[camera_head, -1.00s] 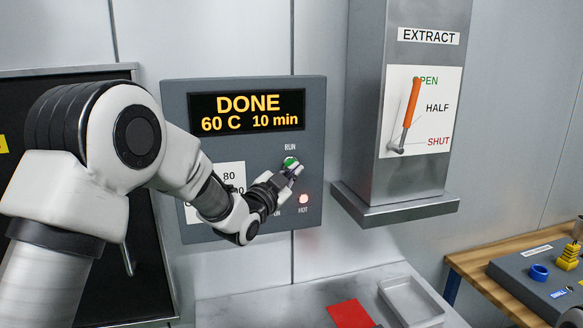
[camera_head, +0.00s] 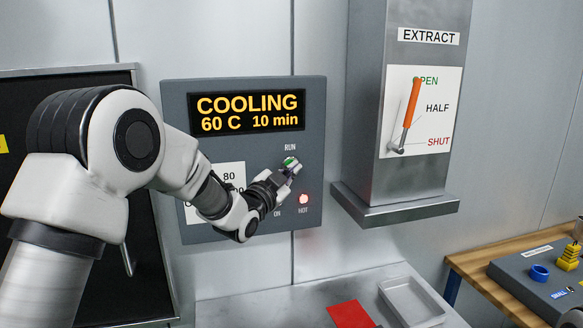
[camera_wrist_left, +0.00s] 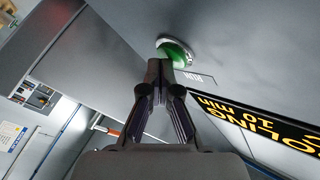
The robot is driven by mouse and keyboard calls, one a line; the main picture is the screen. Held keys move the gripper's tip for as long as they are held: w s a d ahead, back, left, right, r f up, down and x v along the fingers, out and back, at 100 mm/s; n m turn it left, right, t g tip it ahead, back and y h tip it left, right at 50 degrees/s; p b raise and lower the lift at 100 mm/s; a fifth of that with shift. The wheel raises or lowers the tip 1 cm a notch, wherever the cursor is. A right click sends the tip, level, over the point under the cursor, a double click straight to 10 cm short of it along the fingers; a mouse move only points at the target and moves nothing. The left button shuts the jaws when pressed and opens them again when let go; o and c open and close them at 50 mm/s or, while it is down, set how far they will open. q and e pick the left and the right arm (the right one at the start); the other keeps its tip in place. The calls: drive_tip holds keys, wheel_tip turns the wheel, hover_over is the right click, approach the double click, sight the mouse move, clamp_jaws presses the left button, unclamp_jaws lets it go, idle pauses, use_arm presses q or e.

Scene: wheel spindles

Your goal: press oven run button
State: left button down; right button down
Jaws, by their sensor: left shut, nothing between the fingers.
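The grey oven control panel (camera_head: 311,110) hangs on the wall in the head view, its display (camera_head: 247,112) reading COOLING, 60 C, 10 min. The green RUN button (camera_head: 289,160) is under the RUN label, partly covered by my left gripper (camera_head: 293,168). In the wrist view the green button (camera_wrist_left: 174,52) sits in a pale ring just beyond the tips of my left gripper (camera_wrist_left: 160,68). The fingers are shut and empty. I cannot tell whether the tips touch the button. My right gripper is not in view.
A red HOT lamp (camera_head: 303,199) glows below the button. Right of the panel stands a grey extract duct (camera_head: 366,110) with an orange-handled lever (camera_head: 412,103) near OPEN. Below are a grey tray (camera_head: 411,301) and a red sheet (camera_head: 350,314); a wooden bench (camera_head: 470,262) is at right.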

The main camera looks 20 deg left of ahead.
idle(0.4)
use_arm(q)
drive_tip(key=shift+s+d+b, duration=0.45)
drive_tip(key=shift+s+b, duration=0.05)
drive_tip(key=shift+s, duration=0.1)
drive_tip(key=s+d, duration=0.1)
drive_tip(key=s+b, duration=0.1)
drive_tip(key=s+d+b, duration=0.1)
drive_tip(key=s, duration=0.1)
drive_tip(key=shift+d, duration=0.35)
idle(0.6)
